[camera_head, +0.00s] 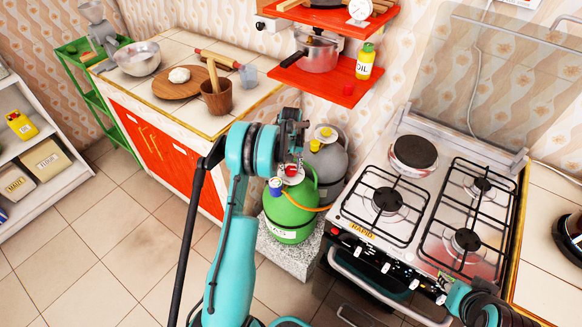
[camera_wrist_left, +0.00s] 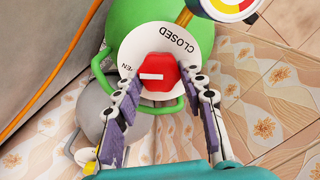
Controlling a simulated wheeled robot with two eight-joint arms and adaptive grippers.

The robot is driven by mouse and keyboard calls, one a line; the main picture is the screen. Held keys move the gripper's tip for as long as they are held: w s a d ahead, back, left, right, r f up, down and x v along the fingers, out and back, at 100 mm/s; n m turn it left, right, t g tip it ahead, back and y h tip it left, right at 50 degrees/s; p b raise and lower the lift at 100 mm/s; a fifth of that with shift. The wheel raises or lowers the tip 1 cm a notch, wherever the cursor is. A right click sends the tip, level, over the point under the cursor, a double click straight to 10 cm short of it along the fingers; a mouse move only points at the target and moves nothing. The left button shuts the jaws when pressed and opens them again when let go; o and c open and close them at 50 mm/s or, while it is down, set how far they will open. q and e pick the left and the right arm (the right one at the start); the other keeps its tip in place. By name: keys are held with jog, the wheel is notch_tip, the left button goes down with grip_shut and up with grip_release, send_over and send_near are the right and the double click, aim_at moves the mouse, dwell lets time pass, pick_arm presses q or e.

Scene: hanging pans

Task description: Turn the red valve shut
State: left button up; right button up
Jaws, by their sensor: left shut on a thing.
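The red valve (camera_wrist_left: 165,70) is a faceted red knob with a white bar, on a white disc (camera_wrist_left: 136,45) marked CLOSED, with a partly hidden word ending in "PEN". In the left wrist view the bar lies nearly level, across the knob's left and middle. The valve tops the green gas cylinder (camera_head: 290,212), where it also shows in the head view (camera_head: 291,171). My left gripper (camera_wrist_left: 159,80) is shut on the valve, one finger on each side; it also shows above the cylinder in the head view (camera_head: 291,158).
The white stove (camera_head: 366,232) is close on the right. The red-door cabinet (camera_head: 160,150) is behind left. Red shelves (camera_head: 318,82) hang above. The tiled floor is open at left.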

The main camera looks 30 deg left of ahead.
pick_arm(q)
jog(key=m, duration=0.5)
jog(key=shift+m, duration=0.4)
jog(key=m, duration=0.6)
jog(key=shift+d, duration=0.15)
jog(key=m, duration=0.6)
jog(key=shift+m+b, duration=0.3)
jog(key=m, duration=0.5)
jog(key=shift+s+d, duration=0.1)
jog(key=shift+m, duration=0.3)
jog(key=o, duration=1.2)
jog(key=shift+c, duration=0.2)
